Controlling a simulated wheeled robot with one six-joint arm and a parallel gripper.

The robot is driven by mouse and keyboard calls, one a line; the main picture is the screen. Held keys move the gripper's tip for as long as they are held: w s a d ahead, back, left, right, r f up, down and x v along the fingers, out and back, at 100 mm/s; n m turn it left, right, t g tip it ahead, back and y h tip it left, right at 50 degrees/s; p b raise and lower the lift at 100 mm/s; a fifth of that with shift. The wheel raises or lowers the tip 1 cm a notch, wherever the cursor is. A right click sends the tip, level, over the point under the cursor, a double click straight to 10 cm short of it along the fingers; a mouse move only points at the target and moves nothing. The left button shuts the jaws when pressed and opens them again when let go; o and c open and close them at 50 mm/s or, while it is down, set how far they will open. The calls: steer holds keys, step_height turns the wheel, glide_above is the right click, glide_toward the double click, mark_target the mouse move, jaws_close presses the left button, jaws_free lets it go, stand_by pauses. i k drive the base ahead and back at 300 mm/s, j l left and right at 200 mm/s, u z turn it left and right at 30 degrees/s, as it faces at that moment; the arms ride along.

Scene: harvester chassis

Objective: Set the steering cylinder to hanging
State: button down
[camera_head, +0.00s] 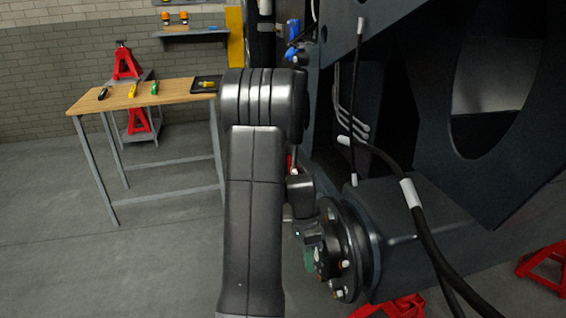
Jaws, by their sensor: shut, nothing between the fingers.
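My arm rises through the middle of the view and bends over at the top. Its wrist (300,195) comes down on the right side, in front of the chassis. My gripper (311,242), a small dark end with a green light, is close to the round bolted hub (348,250) of the chassis. It appears shut and empty; its fingers are hard to make out, and I cannot tell whether it touches the hub. I cannot pick out the steering cylinder with certainty; my arm hides part of the chassis side.
The dark harvester chassis (445,215) fills the right, with black hoses (430,240) hanging in front of it. Red stands (543,278) are below. A wooden workbench (165,93) with tools stands at back left. The floor (110,265) at left is clear.

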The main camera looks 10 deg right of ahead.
mark_target(302, 75)
steer(key=i+j, duration=0.15)
steer(key=i, duration=0.25)
steer(key=i+j, duration=0.2)
steer(key=i, duration=0.2)
steer(key=i+j, duration=0.15)
steer(key=i, duration=0.25)
steer(key=i+j, duration=0.15)
steer(key=i, duration=0.25)
steer(key=z, duration=0.05)
